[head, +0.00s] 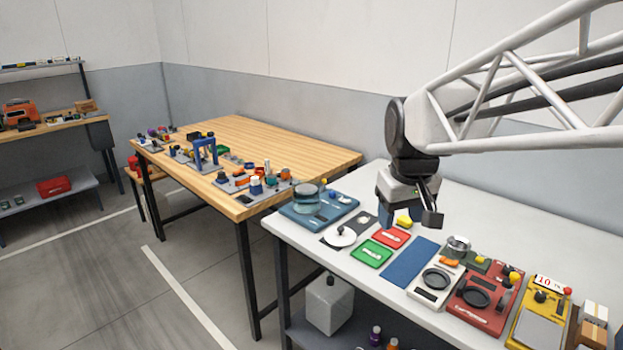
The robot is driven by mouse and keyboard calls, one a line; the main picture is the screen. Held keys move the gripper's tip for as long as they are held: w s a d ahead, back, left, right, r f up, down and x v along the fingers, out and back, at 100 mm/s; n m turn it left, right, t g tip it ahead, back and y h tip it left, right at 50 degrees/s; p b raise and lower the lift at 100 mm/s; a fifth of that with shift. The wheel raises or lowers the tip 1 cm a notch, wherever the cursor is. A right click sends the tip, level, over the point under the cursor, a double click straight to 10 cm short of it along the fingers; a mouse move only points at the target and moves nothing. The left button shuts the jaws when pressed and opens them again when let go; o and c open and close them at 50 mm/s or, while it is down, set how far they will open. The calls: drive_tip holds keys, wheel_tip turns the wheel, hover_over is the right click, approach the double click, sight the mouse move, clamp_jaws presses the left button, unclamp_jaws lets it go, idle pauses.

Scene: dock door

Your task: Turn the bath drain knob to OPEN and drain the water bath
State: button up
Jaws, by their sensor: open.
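A blue unit (338,207) with a round, glassy teal vessel (307,197) on it stands at the left end of the white bench. It looks like the water bath, but no label can be read. Its drain knob is too small to tell apart, so I cannot see its setting. My gripper (410,217) hangs over the bench to the right of the blue unit, clear of it. It points down, open, with nothing visible held. A yellow piece (403,219) shows behind or between its fingers; I cannot tell whether they touch.
A white round-topped device (340,237), a green tray (371,254), a red tray (391,238) and a blue mat (411,262) lie near my gripper. Red (485,300) and yellow (538,320) devices crowd the right. A wooden table (270,137) with small items stands at left.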

drive_tip(key=w+r+n, duration=0.1)
drive_tip(key=w+n, duration=0.2)
drive_tip(key=w, duration=1.3)
drive_tip(key=n+g, duration=0.2)
drive_tip(key=n, duration=0.5)
hover_over(332, 195)
drive_tip(key=f, duration=2.2)
drive_tip(key=shift+w+d+f, duration=0.1)
drive_tip(key=shift+w+d, duration=0.1)
drive_tip(key=shift+w+a+f+n, duration=0.1)
drive_tip(key=shift+w+f+n, duration=0.3)
drive_tip(key=shift+f, duration=0.1)
drive_tip(key=shift+f, duration=0.15)
drive_tip(key=shift+f, duration=3.75)
